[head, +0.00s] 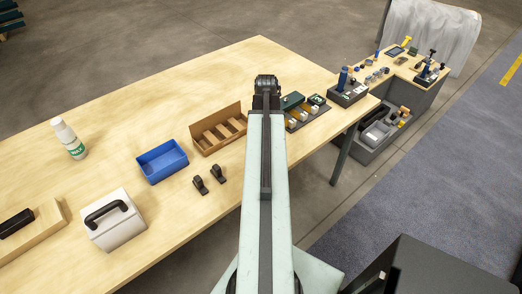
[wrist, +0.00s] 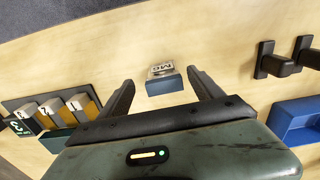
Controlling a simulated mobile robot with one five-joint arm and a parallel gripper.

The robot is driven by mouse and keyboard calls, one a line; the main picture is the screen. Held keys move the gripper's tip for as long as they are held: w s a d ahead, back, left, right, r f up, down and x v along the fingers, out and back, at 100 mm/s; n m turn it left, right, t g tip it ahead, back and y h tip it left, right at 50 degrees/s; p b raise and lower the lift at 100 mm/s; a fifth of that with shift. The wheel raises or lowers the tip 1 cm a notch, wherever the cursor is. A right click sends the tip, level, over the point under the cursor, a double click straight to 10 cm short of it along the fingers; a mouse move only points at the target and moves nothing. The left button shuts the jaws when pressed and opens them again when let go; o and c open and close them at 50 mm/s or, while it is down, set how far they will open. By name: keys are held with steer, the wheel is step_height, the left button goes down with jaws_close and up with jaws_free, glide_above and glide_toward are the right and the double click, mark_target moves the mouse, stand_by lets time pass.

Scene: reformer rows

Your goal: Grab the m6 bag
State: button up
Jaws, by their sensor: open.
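The M6 bag (wrist: 164,86) shows in the wrist view as a small blue piece with a pale label marked M6, upside down in the picture. It is on the wooden table. My gripper (wrist: 160,76) is open, with one dark finger to each side of the bag in the picture. Clear gaps show between the bag and both fingers. I cannot tell how far above the table the fingertips are. In the head view my arm covers the gripper's fingers, and I do not see the bag there.
A dark tray (wrist: 11,105) with several labelled pieces lies left in the wrist view. Two black clips (wrist: 273,62) and a blue bin (wrist: 296,119) lie right. In the head view, a cardboard tray (head: 199,131) stands left of my arm. Bare table lies around the bag.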

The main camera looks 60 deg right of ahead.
steer(key=shift+w+f+b, duration=0.2)
steer(key=shift+f+b, duration=0.2)
steer(key=shift+f, duration=0.5)
steer(key=f+b, duration=0.4)
steer(key=shift+w+f+b, duration=0.3)
steer(key=shift+f+b, duration=0.1)
steer(key=shift+r, duration=0.2)
steer(key=c, duration=1.6)
step_height(320, 180, up, 10)
steer(key=p, duration=1)
steer(key=shift+r+p, duration=0.15)
steer(key=shift+p, duration=0.2)
